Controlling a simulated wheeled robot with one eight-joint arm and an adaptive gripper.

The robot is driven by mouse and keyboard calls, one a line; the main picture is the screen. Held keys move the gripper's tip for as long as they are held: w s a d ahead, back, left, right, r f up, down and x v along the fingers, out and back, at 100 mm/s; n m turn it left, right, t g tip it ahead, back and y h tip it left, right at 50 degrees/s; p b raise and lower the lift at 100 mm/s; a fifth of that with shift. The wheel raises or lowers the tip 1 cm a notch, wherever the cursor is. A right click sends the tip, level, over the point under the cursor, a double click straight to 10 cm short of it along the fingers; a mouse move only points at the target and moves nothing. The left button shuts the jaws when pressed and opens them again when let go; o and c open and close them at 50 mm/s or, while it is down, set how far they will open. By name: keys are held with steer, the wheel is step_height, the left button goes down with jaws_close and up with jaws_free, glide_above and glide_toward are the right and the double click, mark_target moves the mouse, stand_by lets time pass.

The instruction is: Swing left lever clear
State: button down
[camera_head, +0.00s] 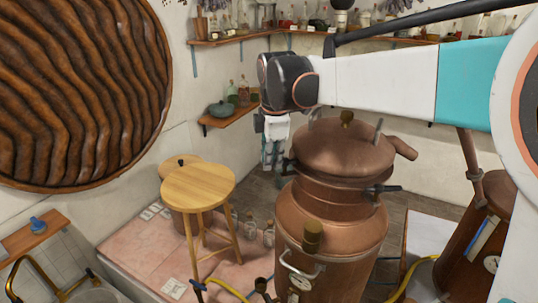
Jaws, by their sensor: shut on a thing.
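A copper still (330,225) with a domed lid (343,148) stands right of centre. The left lever (288,166), small and dark, sticks out at the left of the lid's rim. My gripper (271,166) hangs down beside the still's left side, shut on the left lever; my fingers hide part of the hold. A black right lever (384,189) sticks out at the right of the rim. The lid sits on the still's neck.
A round wooden stool (198,188) stands left of the still on a pink tiled platform (140,250). Shelves (228,115) with bottles line the wall behind my gripper. A second copper vessel (480,250) stands at the right. A copper pipe (404,148) juts from the lid's right side.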

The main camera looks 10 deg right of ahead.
steer(key=shift+w+d+m+g+h+b, duration=0.3)
steer(key=shift+w+m+b, duration=0.3)
steer(key=shift+m, duration=1.75)
steer(key=shift+w+d+m+g+h+b, duration=0.1)
steer(key=shift+w+d+m+h+b, duration=0.5)
steer(key=shift+m, duration=1.8)
steer(key=shift+w+a+m+g+h+b, duration=0.1)
steer(key=shift+w+m+g+h+b, duration=0.15)
steer(key=shift+w+m, duration=1.4)
steer(key=shift+s+r+m, duration=0.1)
steer(key=shift+s+m, duration=0.6)
steer(key=shift+m, duration=0.1)
steer(key=c, duration=1.6)
jaws_free()
step_height(320, 180, up, 12)
steer(key=s+a, duration=0.1)
steer(key=a, duration=0.1)
steer(key=shift+f, duration=0.2)
